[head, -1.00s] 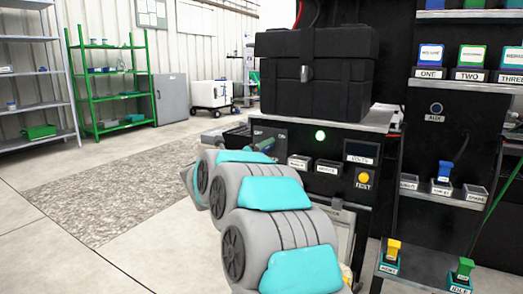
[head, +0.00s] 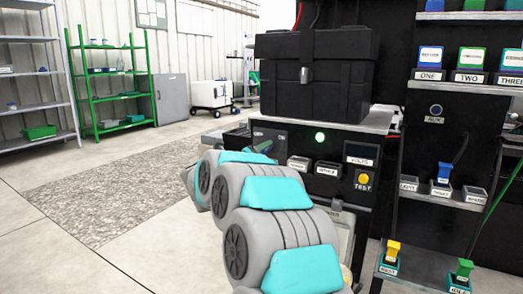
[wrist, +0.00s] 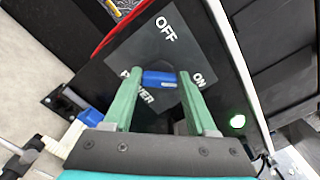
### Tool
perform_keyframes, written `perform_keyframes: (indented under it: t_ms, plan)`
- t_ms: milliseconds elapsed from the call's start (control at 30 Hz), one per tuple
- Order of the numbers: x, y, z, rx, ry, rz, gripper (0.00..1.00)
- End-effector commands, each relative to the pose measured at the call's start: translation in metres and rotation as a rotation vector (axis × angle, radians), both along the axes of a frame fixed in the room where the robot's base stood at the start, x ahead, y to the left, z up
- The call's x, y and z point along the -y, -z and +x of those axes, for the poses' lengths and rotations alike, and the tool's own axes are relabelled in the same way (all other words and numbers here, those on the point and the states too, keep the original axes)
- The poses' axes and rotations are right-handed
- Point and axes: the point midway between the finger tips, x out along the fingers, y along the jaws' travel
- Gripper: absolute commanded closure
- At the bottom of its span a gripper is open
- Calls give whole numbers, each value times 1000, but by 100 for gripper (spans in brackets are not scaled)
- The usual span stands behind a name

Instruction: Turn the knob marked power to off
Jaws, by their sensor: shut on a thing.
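The power knob (wrist: 160,79) is a blue bar on a dark plate (wrist: 150,50) marked OFF, ON and POWER in the wrist view. The bar lies roughly crosswise in that view, with its right end towards the ON mark (wrist: 199,80). The OFF mark (wrist: 166,28) is above it. My gripper (wrist: 160,82) has its two green fingers on either side of the knob, shut on it. The fingers cover part of the word POWER.
A green lamp (head: 320,137) is lit beside the plate. A yellow TEST button (head: 363,179) and small labelled holders are to its right. A black case (head: 314,72) stands on the bench above. A rack with coloured blocks (head: 445,75) is at right. Open floor lies left.

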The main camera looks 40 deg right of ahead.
Motion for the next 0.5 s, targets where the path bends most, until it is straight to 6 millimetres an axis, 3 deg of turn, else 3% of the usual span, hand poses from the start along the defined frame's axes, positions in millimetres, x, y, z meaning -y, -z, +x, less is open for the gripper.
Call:
perform_keyframes:
  t_ms: [500]
  plan:
    - [-1,-1,2,-380,-2,-152,98]
